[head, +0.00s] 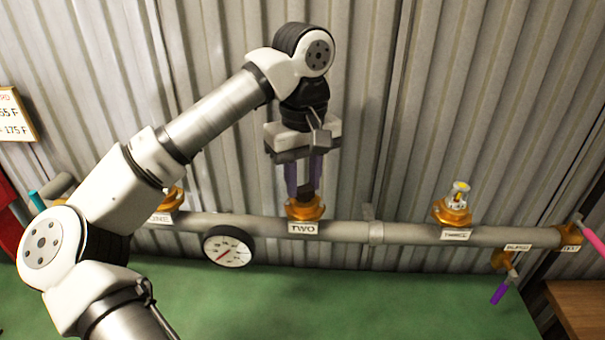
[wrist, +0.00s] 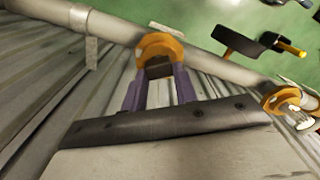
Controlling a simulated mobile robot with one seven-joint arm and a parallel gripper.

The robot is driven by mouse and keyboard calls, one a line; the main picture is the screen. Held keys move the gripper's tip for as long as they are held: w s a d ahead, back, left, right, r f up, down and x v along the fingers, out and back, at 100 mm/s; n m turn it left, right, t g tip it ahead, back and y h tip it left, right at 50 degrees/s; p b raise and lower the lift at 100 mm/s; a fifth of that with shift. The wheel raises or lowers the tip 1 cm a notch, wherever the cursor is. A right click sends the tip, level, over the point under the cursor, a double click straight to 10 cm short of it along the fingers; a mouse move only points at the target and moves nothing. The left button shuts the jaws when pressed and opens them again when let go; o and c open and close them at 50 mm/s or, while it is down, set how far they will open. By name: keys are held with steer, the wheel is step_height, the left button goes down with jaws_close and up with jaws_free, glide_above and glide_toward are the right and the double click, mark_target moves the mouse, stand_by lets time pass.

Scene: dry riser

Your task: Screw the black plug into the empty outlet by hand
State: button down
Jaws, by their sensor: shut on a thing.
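The black plug (head: 305,192) is between the purple fingers of my gripper (head: 304,182), right at the top of the orange outlet labelled TWO (head: 305,210). My gripper points straight down and is shut on the plug. In the wrist view the dark plug (wrist: 158,68) sits between the fingertips against the orange outlet ring (wrist: 160,46). How deep the plug sits in the outlet cannot be told.
A grey pipe (head: 410,234) runs along the corrugated wall. Outlet THREE (head: 453,212) on the right holds a sprinkler head (head: 459,192). A round gauge (head: 228,247) hangs left of outlet TWO. A purple-handled valve (head: 500,291) is at the right end.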

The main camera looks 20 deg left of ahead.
steer(key=shift+r+m+p, duration=0.1)
steer(key=shift+m+p, duration=0.2)
steer(key=shift+m, duration=0.6)
steer(key=m, duration=0.4)
steer(key=shift+d, duration=0.15)
steer(key=c, duration=1.1)
jaws_free()
